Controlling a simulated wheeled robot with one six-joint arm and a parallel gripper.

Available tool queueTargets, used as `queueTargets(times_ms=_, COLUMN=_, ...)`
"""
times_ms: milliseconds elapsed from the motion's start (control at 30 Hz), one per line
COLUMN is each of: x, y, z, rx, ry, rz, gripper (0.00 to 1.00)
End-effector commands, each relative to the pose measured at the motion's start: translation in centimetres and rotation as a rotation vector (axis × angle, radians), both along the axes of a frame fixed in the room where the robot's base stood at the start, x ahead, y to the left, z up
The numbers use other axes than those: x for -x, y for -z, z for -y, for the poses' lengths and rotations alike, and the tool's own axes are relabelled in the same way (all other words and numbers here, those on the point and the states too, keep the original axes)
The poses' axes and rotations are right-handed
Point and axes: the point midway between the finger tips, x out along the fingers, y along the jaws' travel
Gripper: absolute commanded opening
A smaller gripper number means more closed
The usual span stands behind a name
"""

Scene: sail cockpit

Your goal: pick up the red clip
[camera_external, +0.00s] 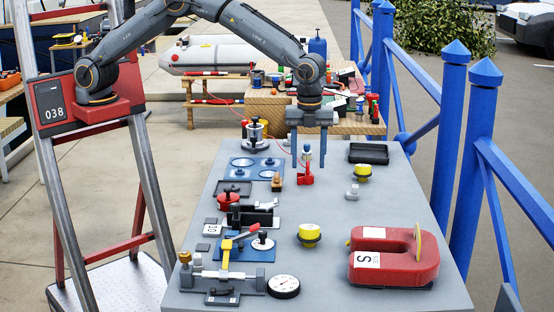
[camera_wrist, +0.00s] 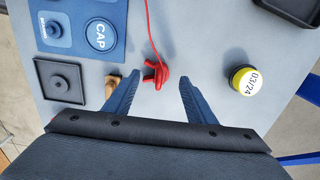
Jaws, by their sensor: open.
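The red clip (camera_external: 305,178) stands on the grey table top, under my gripper (camera_external: 308,160) in the external view. A thin red cable runs from it toward the back left. In the wrist view the red clip (camera_wrist: 156,74) lies just ahead of and between the two blue fingertips of my gripper (camera_wrist: 160,82), nearer the left one. The fingers are spread apart with nothing held. In the external view the fingers hang down above the clip; the exact height gap is hard to tell.
A small wooden-coloured piece (camera_wrist: 112,86) sits close to the left finger. A yellow-topped cap (camera_wrist: 244,80) stands to the right. A blue plate marked CAP (camera_wrist: 75,45) and a dark square tray (camera_wrist: 43,90) lie left. A red magnet (camera_external: 390,262) lies at the front right.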

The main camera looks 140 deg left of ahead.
Motion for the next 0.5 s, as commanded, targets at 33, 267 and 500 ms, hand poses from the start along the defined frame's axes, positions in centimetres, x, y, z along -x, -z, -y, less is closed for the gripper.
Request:
queueTargets(times_ms=33, x=0.1, y=0.6, z=0.2, rx=0.001, ry=0.001, rz=-0.004, gripper=0.51)
queueTargets(times_ms=267, x=0.0, y=3.4, z=0.3, rx=0.001, ry=0.000, rz=-0.001, gripper=0.51)
queueTargets(times_ms=500, x=-0.1, y=3.8, z=0.2, rx=0.000, ry=-0.001, rz=0.000, gripper=0.51)
